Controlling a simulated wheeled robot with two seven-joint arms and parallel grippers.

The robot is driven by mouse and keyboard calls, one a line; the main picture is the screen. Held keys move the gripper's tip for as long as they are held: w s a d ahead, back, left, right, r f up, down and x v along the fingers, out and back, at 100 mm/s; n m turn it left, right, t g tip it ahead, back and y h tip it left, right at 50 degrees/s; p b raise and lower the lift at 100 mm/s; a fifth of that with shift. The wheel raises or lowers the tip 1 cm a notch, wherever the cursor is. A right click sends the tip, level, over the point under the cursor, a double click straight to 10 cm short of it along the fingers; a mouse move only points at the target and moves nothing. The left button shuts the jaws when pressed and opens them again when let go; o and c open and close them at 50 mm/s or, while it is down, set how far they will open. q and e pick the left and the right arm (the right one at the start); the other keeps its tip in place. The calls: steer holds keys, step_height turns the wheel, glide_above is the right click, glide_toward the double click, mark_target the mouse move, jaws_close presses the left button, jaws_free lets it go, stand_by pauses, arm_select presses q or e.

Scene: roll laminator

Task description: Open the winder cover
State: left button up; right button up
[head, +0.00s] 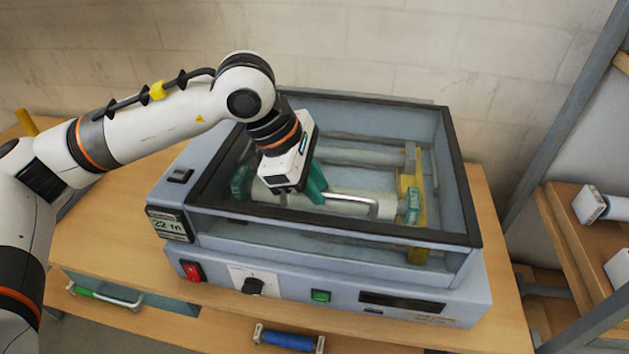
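The winder cover (340,219) is a clear panel in a black frame on top of the grey-blue laminator (210,245). It looks shut, lying flat over the rollers. A silver bar handle (355,199) shows near its front edge. My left gripper (315,188) points down over the front middle of the cover, at the left end of the handle. Its teal fingers are partly hidden by the gripper body, so their gap and any hold on the handle cannot be told. My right gripper is not in view.
The laminator's front has a red switch (190,271), a black knob (253,286) and a green button (320,296). It stands on a wooden table (90,240). A blue roller (288,340) is below the front. A wooden shelf unit (575,240) stands at right.

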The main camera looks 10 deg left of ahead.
arm_select(q)
jaws_close()
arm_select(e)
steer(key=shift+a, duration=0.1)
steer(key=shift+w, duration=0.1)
